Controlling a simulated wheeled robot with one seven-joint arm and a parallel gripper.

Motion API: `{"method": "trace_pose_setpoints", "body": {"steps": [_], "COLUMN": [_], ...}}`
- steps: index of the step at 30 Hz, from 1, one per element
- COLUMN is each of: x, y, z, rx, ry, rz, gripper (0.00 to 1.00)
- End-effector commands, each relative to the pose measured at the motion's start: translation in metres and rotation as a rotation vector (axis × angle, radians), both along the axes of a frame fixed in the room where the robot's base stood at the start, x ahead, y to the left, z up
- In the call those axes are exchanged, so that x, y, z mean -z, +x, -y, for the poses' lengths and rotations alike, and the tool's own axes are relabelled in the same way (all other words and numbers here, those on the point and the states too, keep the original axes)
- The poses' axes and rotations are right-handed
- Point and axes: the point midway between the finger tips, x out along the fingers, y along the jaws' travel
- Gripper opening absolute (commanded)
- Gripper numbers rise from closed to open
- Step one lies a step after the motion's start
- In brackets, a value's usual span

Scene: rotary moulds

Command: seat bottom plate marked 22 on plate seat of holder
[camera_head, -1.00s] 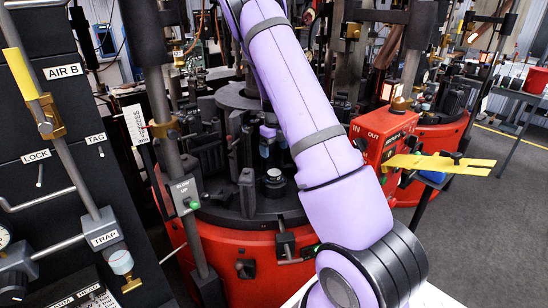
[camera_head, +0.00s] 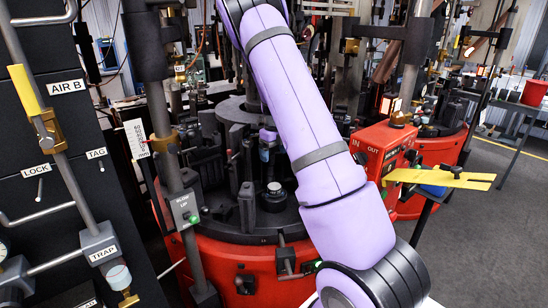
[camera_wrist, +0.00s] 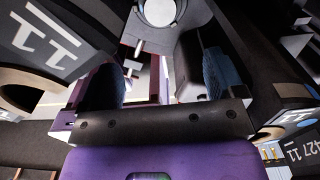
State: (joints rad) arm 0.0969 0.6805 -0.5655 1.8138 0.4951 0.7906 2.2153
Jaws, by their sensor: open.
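My gripper (camera_wrist: 168,78) is open in the wrist view, with a dark finger and blue pad on each side and nothing clearly held between them. In the head view a small part of my gripper (camera_head: 266,146) shows left of my forearm, above the black table of the red machine. A pale round disc on a dark round holder (camera_head: 273,199) stands in front of and below it. A pale disc (camera_wrist: 160,11) also shows beyond the fingers in the wrist view. I cannot read a 22 anywhere, so I cannot tell which piece is that plate.
Dark mould blocks marked 11 (camera_wrist: 45,40) stand close on both sides of my gripper. Black mould halves (camera_head: 247,205) and upright posts crowd the machine table. A red IN/OUT box (camera_head: 385,152) with a yellow bar (camera_head: 440,179) stands to the right. Open floor lies at far right.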

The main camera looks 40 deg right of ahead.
Motion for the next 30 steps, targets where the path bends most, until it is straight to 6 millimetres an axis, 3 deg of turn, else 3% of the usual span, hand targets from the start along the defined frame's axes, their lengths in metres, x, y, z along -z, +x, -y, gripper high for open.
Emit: {"method": "trace_pose_setpoints", "body": {"steps": [15, 30], "x": [-0.034, -0.036], "y": [0.0, 0.0], "z": [0.0, 0.0], "rx": [0.0, 0.0], "ry": [-0.001, 0.0], "rz": [0.001, 0.0], "gripper": [0.88, 0.88]}}
